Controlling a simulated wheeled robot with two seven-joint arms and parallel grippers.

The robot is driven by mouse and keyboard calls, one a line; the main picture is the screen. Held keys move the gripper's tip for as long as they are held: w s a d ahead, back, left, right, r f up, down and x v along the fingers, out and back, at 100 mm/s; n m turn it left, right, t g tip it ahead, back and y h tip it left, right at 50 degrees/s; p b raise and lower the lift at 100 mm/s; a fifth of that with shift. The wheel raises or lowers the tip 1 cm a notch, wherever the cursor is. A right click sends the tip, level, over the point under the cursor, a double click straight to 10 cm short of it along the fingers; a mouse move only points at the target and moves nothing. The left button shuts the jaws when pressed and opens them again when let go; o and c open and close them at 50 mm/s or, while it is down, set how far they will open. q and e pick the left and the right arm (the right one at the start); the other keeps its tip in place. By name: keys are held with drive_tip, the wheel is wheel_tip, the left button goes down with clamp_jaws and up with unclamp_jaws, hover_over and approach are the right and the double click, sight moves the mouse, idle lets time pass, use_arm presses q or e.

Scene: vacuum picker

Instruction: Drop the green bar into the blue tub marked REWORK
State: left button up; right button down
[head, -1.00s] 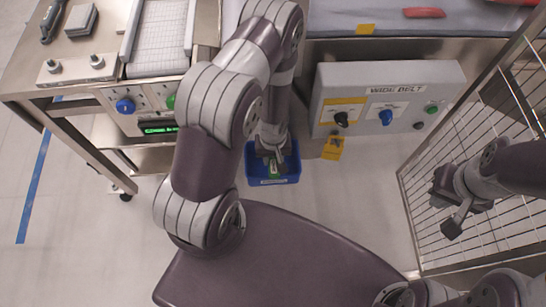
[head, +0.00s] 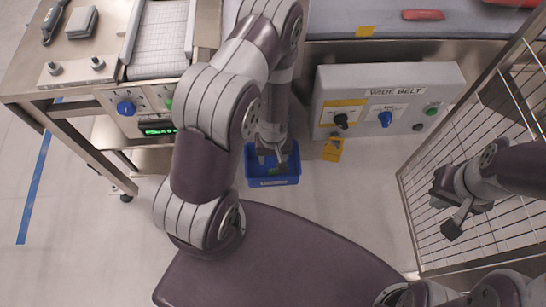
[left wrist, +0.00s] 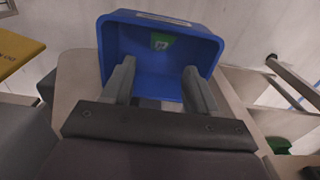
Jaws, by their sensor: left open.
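A grey control box (head: 388,97) marked WIDE BELT stands behind the tub, with a yellow tag (head: 333,149) hanging below it. A steel bench with a small conveyor (head: 158,40) is at the left. Wire mesh (head: 425,220) bounds the right. The floor between is clear.

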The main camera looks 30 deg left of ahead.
use_arm(q)
drive_tip(key=s+r+m+p, duration=0.1)
drive_tip(key=r+p, duration=0.3)
drive_tip(key=r, duration=0.9)
drive_tip(key=s+d+r+m+t+p, duration=0.1)
drive_tip(key=r+p, duration=0.4)
drive_tip(key=r, duration=0.8)
drive_tip(key=s+d+r+m+p, duration=0.1)
drive_tip(key=r+m+p, duration=0.3)
drive_tip(key=r, duration=1)
drive_tip(key=shift+s+p, duration=0.65)
drive_tip(key=shift+s, duration=0.1)
drive_tip(key=shift+d+r, duration=0.1)
